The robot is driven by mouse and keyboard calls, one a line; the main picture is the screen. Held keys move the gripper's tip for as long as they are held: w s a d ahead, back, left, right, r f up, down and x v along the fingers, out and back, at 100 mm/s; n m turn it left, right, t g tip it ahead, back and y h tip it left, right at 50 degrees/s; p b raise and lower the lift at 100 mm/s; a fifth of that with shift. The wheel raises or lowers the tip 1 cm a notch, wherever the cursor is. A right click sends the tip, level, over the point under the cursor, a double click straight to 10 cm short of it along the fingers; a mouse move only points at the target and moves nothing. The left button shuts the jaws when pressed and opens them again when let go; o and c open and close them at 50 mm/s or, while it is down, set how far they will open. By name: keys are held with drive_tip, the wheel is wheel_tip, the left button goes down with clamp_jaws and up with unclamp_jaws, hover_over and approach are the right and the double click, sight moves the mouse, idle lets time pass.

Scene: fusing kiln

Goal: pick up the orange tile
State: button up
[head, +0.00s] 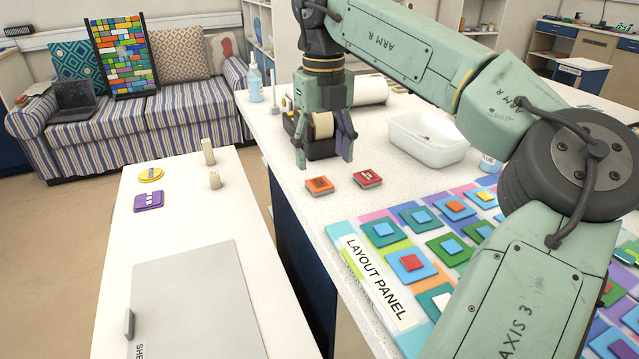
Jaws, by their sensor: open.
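The orange tile (319,185) is a small square slab with dark marking on top. It lies flat on the speckled white counter (290,150), near its left edge. A red tile (367,178) with pale lettering lies just to its right, with a small gap between them. My gripper (324,164) points down above and behind the two tiles. Its fingers are spread apart with no tile between them, and the orange tile is in full view in front of it. The exact height of the fingertips above the counter is hard to tell.
A tape roll in a dark dispenser (321,147) stands behind my gripper. A white tub (428,140) is to the right. The layout panel (372,283), with several glass tiles, fills the front right. A purple tile (149,201) and a yellow disc (151,175) lie on the left table.

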sight(322, 186)
drive_tip(key=shift+a+f+p, duration=0.1)
drive_tip(key=shift+f+p, duration=0.45)
drive_tip(key=shift+f, duration=2.5)
drive_tip(key=shift+c, duration=0.5)
drive_tip(key=c, duration=1.1)
drive_tip(key=shift+r, duration=0.1)
drive_tip(key=shift+c, duration=0.2)
